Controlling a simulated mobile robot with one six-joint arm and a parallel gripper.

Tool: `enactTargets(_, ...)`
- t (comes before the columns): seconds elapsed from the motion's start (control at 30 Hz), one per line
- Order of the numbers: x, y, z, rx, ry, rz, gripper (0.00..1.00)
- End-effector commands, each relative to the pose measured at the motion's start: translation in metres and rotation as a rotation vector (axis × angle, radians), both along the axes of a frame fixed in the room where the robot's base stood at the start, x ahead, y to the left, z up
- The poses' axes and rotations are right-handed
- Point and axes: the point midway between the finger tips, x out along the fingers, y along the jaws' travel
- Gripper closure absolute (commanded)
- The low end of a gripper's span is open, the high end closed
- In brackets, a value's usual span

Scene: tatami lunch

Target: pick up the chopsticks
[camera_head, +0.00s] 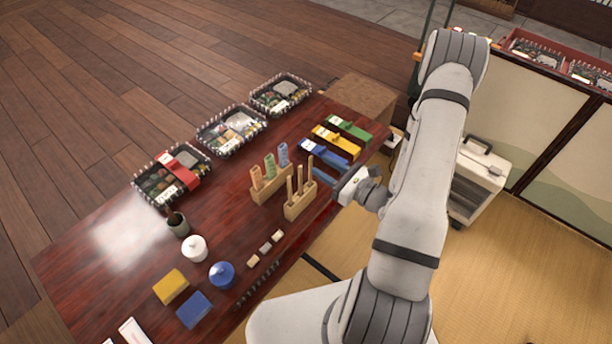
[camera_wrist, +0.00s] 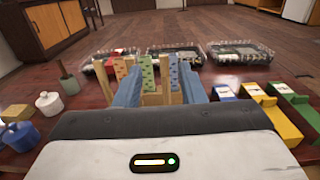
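A wooden block (camera_head: 300,206) holds thin plain wooden sticks (camera_head: 299,180) upright. Behind it, another wooden block (camera_head: 268,190) holds upright patterned pieces: orange (camera_head: 257,176), green (camera_head: 270,165) and blue (camera_head: 283,154). I cannot tell for sure which of these are the chopsticks. My gripper (camera_wrist: 160,90) has its two blue fingers apart, near the plain-stick block on its right side in the head view. In the wrist view the green patterned piece (camera_wrist: 146,70) and the blue patterned piece (camera_wrist: 172,72) show between or beyond the fingers. Nothing appears gripped; the fingers partly hide the blocks.
Blue (camera_head: 324,153), yellow (camera_head: 336,141) and green (camera_head: 348,129) long cases lie near my gripper. Lidded boxes (camera_head: 232,130) line the far edge. A dark cup (camera_head: 178,224), white jar (camera_head: 194,249) and blue jar (camera_head: 222,275) stand on the table (camera_head: 120,270).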

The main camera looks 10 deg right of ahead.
Motion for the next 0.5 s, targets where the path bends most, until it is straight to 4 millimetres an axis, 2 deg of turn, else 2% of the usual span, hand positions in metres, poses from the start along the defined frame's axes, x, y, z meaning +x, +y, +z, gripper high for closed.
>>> enactTargets(0.37, 0.026, 0.016, -0.005, 0.001, 0.002, -0.014, 0.64)
enactTargets(0.5, 0.042, 0.026, -0.011, -0.001, 0.001, -0.013, 0.64)
